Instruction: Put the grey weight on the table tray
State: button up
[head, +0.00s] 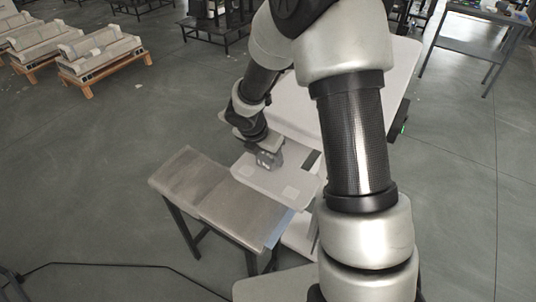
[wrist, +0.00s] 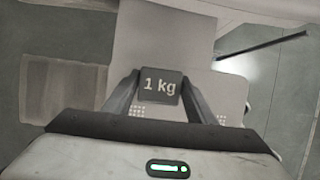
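The grey weight (wrist: 160,86), a small dark block marked "1 kg", sits between the two fingertips of my gripper (wrist: 160,80) in the wrist view. The fingers appear closed against its sides. In the head view my gripper (head: 268,158) is over the light panel with pale squares (head: 262,180), and the weight is hard to make out there. I cannot tell whether the weight touches the panel. The grey-brown table (head: 188,168) stands left of the panel. A darker square area on it, perhaps the tray (wrist: 62,88), shows bare at left in the wrist view.
A large white surface (head: 400,75) lies behind my arm. Wooden pallets with pale loads (head: 100,52) stand far back left, and a metal bench (head: 470,45) stands back right. A dark cable (head: 110,266) lies on the floor in front. The table top looks clear.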

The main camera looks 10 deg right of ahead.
jog(key=shift+o, duration=1.3)
